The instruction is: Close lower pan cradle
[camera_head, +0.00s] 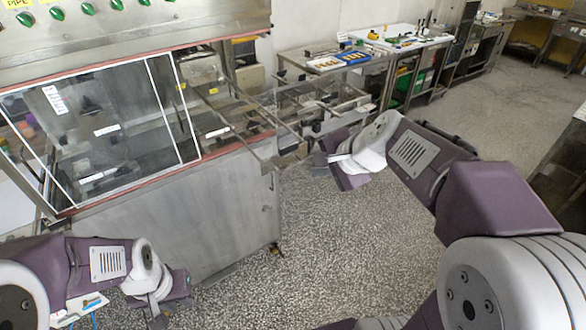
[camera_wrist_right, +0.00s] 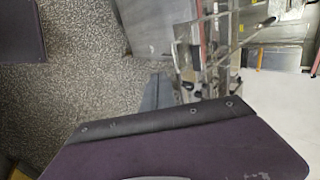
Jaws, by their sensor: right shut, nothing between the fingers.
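A steel enrober (camera_head: 170,215) stands at the left of the head view. Metal rails and a frame (camera_head: 262,160) jut from its right end, low beside the cabinet; this seems to be the lower pan cradle, though its exact outline is hard to tell. Metal rails also show in the right wrist view (camera_wrist_right: 216,45). My right gripper (camera_head: 322,162) is shut and empty, just right of this frame; whether it touches the frame is unclear. My left gripper (camera_head: 165,308) hangs low in front of the cabinet, away from the frame; its jaws are too unclear to read.
A clear-panelled cover (camera_head: 110,125) sits over the machine. Behind the rails stands a steel table (camera_head: 325,62) with a blue tray (camera_head: 353,57). Further tables line the back. The speckled floor (camera_head: 340,255) is open between my arms.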

